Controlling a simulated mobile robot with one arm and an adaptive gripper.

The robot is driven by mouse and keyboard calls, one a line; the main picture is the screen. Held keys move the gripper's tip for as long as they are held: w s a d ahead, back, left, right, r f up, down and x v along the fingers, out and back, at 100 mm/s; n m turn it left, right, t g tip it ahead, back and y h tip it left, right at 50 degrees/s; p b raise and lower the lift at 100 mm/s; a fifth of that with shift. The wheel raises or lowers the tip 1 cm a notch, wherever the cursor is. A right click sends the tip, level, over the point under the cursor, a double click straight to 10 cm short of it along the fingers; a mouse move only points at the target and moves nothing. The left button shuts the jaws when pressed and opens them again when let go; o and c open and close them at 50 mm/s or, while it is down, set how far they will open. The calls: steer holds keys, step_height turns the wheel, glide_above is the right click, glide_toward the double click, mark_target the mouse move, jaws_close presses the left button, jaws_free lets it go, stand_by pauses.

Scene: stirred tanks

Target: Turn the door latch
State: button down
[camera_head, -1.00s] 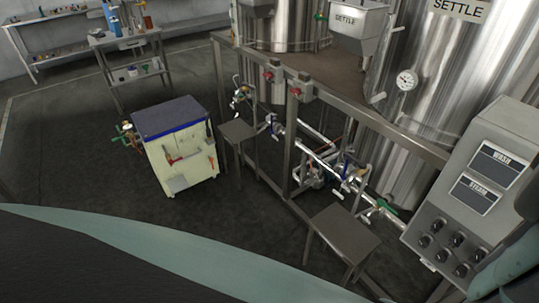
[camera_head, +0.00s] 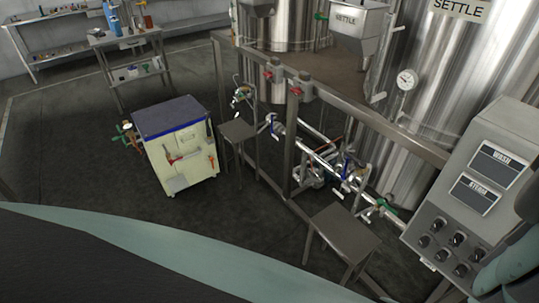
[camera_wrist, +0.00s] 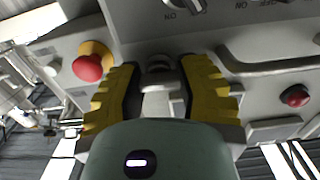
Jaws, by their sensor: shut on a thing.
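In the wrist view my gripper (camera_wrist: 160,80) has its two yellow ridged fingers on either side of a small grey metal piece (camera_wrist: 158,65), which looks like the door latch on a grey panel. The fingers are shut on it. The lower part of the latch is hard to make out between the fingers, and its exact turn angle cannot be told. In the head view neither the gripper nor the latch can be made out.
A red mushroom button (camera_wrist: 88,66) on a yellow base sits close left of the fingers. A small red button (camera_wrist: 295,95) is to the right, and a rotary knob (camera_wrist: 184,5) is above. The head view shows a grey WASH and STEAM panel (camera_head: 435,215) beside steel tanks.

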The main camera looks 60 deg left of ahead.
steer(key=c, duration=0.8)
jaws_free()
steer(key=s, duration=1.2)
steer(key=shift+d, duration=0.15)
